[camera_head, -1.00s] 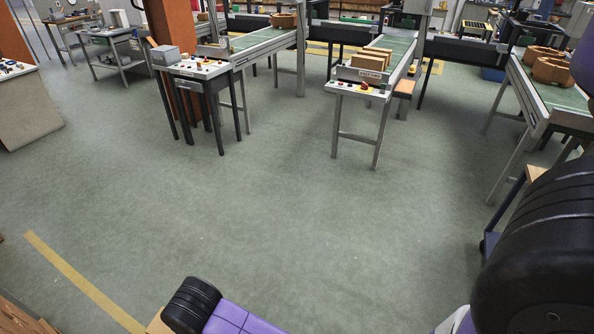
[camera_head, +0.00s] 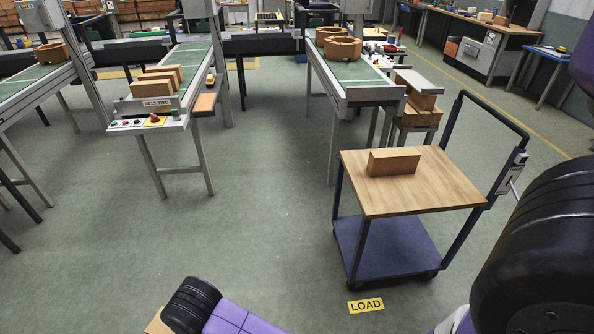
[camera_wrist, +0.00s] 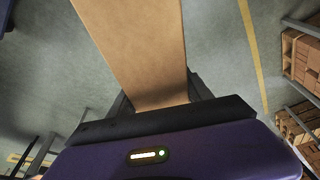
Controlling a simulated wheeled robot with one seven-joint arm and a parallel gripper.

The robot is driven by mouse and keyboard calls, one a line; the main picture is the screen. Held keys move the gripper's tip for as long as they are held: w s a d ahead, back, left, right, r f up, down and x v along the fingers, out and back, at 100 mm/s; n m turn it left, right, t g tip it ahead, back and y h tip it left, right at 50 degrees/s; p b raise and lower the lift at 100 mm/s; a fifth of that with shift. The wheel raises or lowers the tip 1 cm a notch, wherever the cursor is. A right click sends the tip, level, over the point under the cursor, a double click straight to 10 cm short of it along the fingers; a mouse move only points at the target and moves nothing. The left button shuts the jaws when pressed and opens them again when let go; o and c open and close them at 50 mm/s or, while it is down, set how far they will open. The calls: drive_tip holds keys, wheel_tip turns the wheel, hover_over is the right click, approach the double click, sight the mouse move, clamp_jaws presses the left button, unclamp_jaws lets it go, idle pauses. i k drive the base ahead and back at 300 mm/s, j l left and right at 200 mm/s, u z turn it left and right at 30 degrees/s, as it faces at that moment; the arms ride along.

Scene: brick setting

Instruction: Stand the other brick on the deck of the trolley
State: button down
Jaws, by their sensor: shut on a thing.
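The trolley (camera_head: 440,192) stands at the right in the head view, with a wooden deck, dark blue frame, lower shelf and a push handle on its right side. One brick (camera_head: 393,162) rests on the deck, near its middle and back. In the wrist view my gripper (camera_wrist: 158,106) is shut on a tan brick (camera_wrist: 142,45), which sticks out beyond the jaws over the floor. In the head view the gripper is out of sight. A small tan corner (camera_head: 158,322) beside my dark arm at the bottom may be the held brick.
A yellow LOAD sign (camera_head: 365,305) lies on the floor before the trolley. A conveyor (camera_head: 160,110) labelled BELT TWO carries several bricks at the left. Another conveyor (camera_head: 345,75) with ring-shaped pieces stands behind the trolley. Floor between me and the trolley is open.

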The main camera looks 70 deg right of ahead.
sight(403, 194)
drive_tip(key=k+l+z, duration=0.2)
drive_tip(key=l+z, duration=0.2)
drive_tip(key=k+l+z, duration=0.15)
drive_tip(key=l+z, duration=0.2)
drive_tip(key=k+l+z, duration=0.1)
drive_tip(key=l+z, duration=0.7)
drive_tip(key=l, duration=0.1)
